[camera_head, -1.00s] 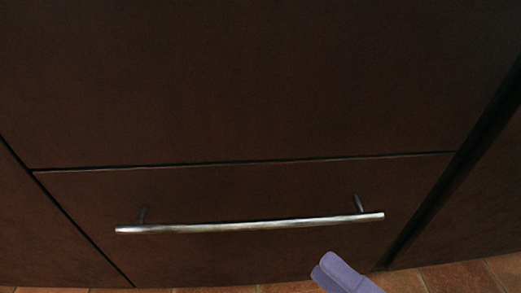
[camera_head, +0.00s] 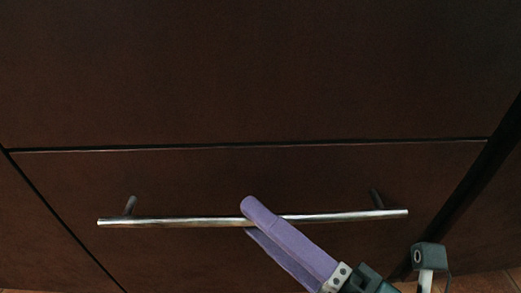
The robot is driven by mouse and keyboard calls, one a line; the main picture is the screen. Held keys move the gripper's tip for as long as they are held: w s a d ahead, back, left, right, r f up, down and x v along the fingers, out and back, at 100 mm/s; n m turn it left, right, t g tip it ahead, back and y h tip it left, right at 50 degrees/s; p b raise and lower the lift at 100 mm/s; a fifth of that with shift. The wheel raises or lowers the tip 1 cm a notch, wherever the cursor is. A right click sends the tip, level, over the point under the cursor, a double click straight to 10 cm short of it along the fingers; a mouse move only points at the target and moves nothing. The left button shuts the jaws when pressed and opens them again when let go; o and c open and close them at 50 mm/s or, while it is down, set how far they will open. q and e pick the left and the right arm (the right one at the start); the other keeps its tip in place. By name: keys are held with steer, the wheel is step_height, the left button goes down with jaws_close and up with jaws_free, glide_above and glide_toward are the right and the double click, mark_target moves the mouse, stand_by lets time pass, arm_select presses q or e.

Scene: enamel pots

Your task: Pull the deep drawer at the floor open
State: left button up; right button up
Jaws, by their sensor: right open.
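The deep drawer (camera_head: 180,180) at the floor is a dark brown front, shut flush with the cabinet. Its long silver bar handle (camera_head: 170,222) runs across the front on two posts. My right gripper (camera_head: 250,219) reaches in from the lower right, with purple fingers at the middle of the bar. It is open. One finger crosses in front of the bar and hides a short piece of it; the other shows just below. I cannot tell whether either finger touches the bar. My left gripper is out of view.
A large dark panel (camera_head: 250,70) lies above the drawer, past a thin seam. More cabinet fronts stand left and right, with a dark gap (camera_head: 455,213) on the right.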

jaws_close()
stand_by(0.3)
stand_by(1.1)
